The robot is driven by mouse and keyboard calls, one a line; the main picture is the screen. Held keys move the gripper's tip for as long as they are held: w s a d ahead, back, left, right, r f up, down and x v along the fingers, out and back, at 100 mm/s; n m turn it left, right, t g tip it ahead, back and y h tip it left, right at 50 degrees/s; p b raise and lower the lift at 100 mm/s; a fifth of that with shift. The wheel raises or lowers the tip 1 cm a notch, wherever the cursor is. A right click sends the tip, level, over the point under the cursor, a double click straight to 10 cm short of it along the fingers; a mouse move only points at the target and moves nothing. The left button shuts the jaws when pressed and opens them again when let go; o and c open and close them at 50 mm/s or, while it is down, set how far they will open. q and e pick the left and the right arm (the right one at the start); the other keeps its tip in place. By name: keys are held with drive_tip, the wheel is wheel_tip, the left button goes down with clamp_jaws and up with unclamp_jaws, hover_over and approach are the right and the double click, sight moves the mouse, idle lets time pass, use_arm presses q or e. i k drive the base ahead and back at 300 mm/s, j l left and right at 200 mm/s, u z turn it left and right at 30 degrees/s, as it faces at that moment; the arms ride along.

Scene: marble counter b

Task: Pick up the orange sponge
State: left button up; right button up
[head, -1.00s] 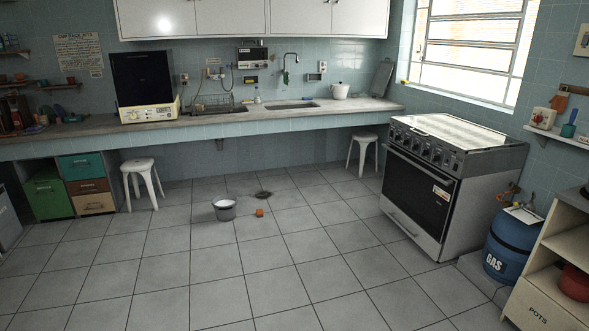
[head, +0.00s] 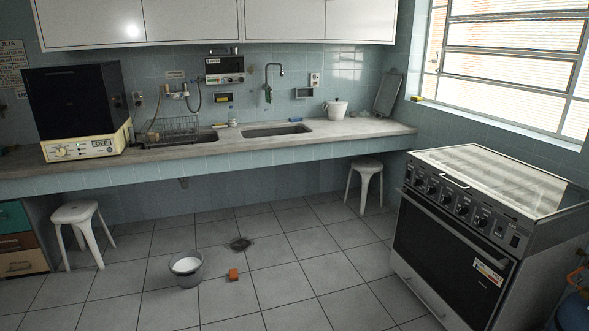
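A small orange block (head: 233,274), which looks like the orange sponge, lies on the grey tiled floor in the head view. It sits just right of a grey bucket, with a small gap between them. Nothing covers it. Neither of my grippers shows in the head view.
The bucket (head: 187,270) stands on the floor, with a dark floor drain (head: 240,244) behind the block. White stools (head: 82,232) (head: 364,184) stand at the counter (head: 215,158). A stove (head: 480,230) is at right.

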sight(234, 276)
drive_tip(key=i, duration=2.45)
drive_tip(key=i+l+u, duration=0.1)
drive_tip(key=i+u, duration=0.25)
drive_tip(key=i+l+u, duration=0.3)
drive_tip(key=i, duration=0.25)
drive_tip(key=i+l+u, duration=0.2)
drive_tip(key=i+u, duration=0.15)
drive_tip(key=i, duration=0.05)
